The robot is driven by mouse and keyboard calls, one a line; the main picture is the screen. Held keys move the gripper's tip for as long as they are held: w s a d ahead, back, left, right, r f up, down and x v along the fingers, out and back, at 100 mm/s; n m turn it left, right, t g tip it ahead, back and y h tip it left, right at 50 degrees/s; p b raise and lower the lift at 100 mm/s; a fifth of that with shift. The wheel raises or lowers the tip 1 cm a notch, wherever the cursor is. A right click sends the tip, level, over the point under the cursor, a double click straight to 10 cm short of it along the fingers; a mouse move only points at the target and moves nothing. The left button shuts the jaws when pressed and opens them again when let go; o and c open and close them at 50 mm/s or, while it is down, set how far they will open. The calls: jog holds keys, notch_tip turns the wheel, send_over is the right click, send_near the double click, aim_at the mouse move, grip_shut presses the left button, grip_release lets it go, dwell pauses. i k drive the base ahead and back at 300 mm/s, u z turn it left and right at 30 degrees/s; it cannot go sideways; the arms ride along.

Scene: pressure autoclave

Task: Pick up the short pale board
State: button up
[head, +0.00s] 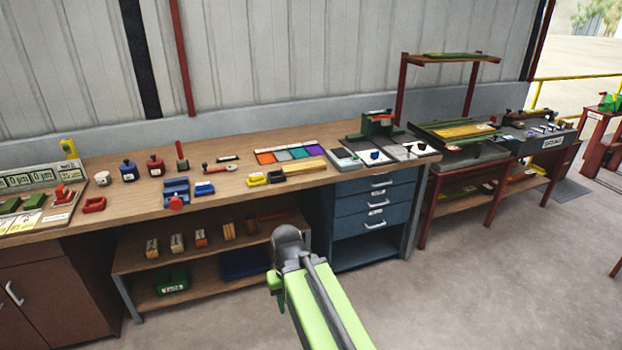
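A short pale board (304,168) lies flat on the wooden workbench (225,196), close to its front edge and right of the middle. A small dark block (276,176) and a yellow one (257,180) sit just left of it. Only my green arm with its grey joint shows, in front of the bench at the lower middle. No gripper fingers can be made out, so I cannot tell whether my gripper is open or shut. The board stands apart from my arm, with nothing on it that I can see.
Coloured panels (290,151) lie behind the board. Grey trays (345,158) stand to its right, above blue drawers (374,208). Blue clamps (177,189) and red items are further left. A lower shelf (190,292) holds small blocks. The concrete floor (470,290) at right is clear.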

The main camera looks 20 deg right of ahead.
aim_at(303, 168)
jog(key=z, duration=0.25)
jog(key=i, duration=1.35)
jog(key=u, duration=0.2)
